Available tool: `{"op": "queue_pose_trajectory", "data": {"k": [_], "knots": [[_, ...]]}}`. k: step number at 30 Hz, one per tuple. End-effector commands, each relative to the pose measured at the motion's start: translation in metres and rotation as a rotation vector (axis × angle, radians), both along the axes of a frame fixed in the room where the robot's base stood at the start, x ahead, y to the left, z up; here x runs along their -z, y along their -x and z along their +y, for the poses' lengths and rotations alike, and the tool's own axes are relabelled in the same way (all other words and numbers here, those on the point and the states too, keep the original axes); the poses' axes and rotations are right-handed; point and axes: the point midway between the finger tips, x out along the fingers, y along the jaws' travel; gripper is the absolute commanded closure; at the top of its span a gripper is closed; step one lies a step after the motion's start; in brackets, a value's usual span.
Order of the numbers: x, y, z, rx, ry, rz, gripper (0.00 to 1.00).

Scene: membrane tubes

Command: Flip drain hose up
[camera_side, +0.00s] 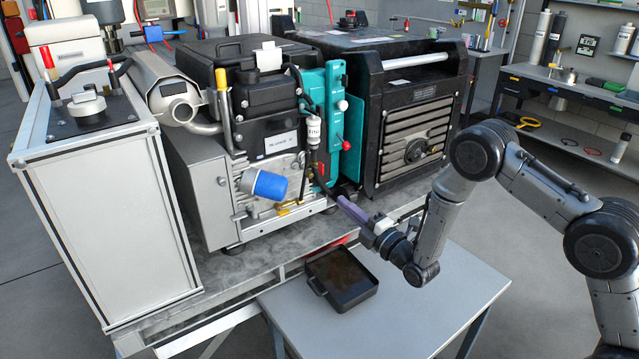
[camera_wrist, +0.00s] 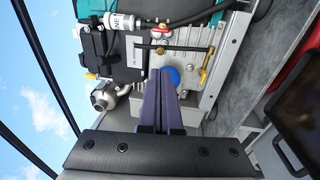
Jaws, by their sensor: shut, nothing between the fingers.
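The drain hose (camera_side: 318,174) appears to be the black tube hanging down the engine's front right below a white-labelled fitting (camera_side: 313,130). Its lower end comes close to my fingertips, and I cannot tell if they touch. In the wrist view, a black hose (camera_wrist: 180,21) runs right from the white-labelled fitting (camera_wrist: 120,22). My gripper (camera_side: 343,203) has purple fingers and is in front of the engine's lower right. In the wrist view, its fingers (camera_wrist: 161,72) are together and empty, with tips over the blue filter (camera_wrist: 172,73).
A black pan (camera_side: 369,291) sits on the grey low table (camera_side: 430,300) below my gripper; part of a dark pan (camera_wrist: 300,110) shows at the wrist view's right. The blue filter (camera_side: 265,185) sticks out of the engine front. A black slatted unit (camera_side: 400,120) stands right of the engine.

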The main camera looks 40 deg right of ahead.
Motion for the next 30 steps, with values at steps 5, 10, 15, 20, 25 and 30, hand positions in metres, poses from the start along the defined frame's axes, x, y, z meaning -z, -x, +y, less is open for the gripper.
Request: {"op": "queue_pose_trajectory", "data": {"k": [5, 10, 15, 20, 25, 30], "knots": [[-0.005, -0.037, 0.003, 0.000, 0.000, -0.002, 1.00], [-0.010, -0.068, 0.005, 0.000, -0.001, -0.002, 1.00], [-0.012, -0.090, 0.007, 0.000, -0.001, -0.001, 1.00], [-0.014, -0.100, 0.007, 0.000, -0.001, 0.000, 1.00], [-0.014, -0.102, 0.007, 0.000, -0.001, 0.000, 1.00], [-0.014, -0.102, 0.007, 0.000, -0.001, 0.000, 1.00]]}}
